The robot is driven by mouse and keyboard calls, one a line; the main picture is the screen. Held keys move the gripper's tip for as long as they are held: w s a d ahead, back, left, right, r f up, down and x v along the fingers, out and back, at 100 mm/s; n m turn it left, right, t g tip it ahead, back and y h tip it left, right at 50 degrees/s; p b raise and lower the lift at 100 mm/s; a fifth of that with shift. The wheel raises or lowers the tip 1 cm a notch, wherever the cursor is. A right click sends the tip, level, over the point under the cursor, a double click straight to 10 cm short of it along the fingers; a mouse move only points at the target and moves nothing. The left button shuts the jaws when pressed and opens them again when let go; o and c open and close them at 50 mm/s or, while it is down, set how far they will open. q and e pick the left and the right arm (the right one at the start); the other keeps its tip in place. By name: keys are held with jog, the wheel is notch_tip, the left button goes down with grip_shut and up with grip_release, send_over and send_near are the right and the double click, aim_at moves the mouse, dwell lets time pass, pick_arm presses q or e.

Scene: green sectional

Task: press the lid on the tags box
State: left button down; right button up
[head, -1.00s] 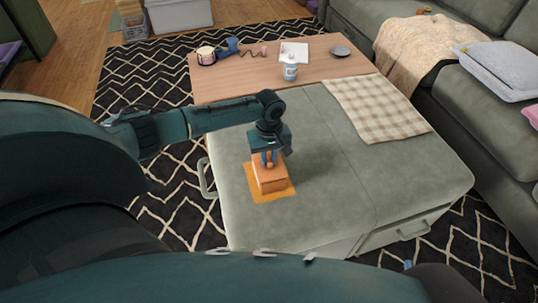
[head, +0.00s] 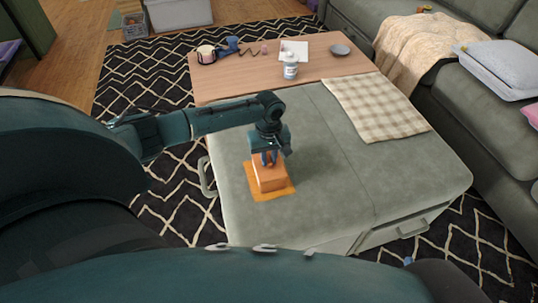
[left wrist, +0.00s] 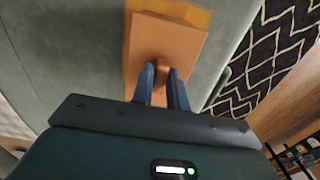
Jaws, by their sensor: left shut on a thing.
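The orange tags box (head: 271,181) stands upright on a flat orange mat (head: 286,194) on the grey-green ottoman. My left gripper (head: 268,158) is above it, pointing down. In the left wrist view the two blue fingers (left wrist: 163,88) are shut on the knob (left wrist: 162,70) of the orange-brown lid (left wrist: 172,40). The lid is over the top of the box. Whether it is fully seated cannot be told, since the gripper hides part of the join. My right gripper is not in view.
The ottoman (head: 325,180) is clear around the mat. A checkered cloth (head: 375,107) lies behind to the right. A wooden top (head: 240,88) at the back holds a white bottle (head: 290,70), a cup (head: 206,54) and a grey dish (head: 340,50).

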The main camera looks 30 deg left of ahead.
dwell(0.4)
pick_arm(q)
jog(key=c, duration=0.8)
grip_release()
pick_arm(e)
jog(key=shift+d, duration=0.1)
pick_arm(q)
notch_tip(320, 180, up, 2)
jog(key=p, duration=0.3)
jog(key=shift+r, duration=0.2)
jog(key=shift+r+p, duration=0.3)
jog(key=shift+p, duration=0.2)
notch_tip(320, 180, up, 4)
jog(key=p, duration=0.5)
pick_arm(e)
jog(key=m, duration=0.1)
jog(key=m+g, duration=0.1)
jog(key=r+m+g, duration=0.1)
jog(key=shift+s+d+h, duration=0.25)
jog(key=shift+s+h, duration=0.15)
